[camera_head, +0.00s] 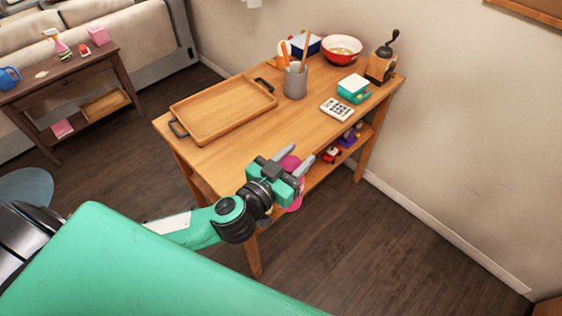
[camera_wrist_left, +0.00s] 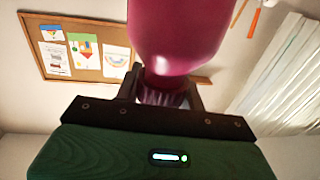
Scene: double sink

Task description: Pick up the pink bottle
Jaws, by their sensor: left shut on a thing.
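The pink bottle (camera_wrist_left: 178,38) fills the upper middle of the left wrist view, with its ribbed neck between the fingers. My left gripper (camera_wrist_left: 168,92) is shut on it. In the head view the left gripper (camera_head: 296,166) is beside the near right edge of the wooden table. Parts of the pink bottle (camera_head: 291,162) show behind and below the fingers there; the rest is hidden by the gripper. My right gripper is not in view.
The wooden table (camera_head: 240,135) holds a wooden tray (camera_head: 222,110), a grey utensil cup (camera_head: 296,82), a red bowl (camera_head: 341,50), a calculator (camera_head: 337,109), a teal box (camera_head: 354,89) and a grinder (camera_head: 382,62). Toys sit on its lower shelf. Floor is free at right.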

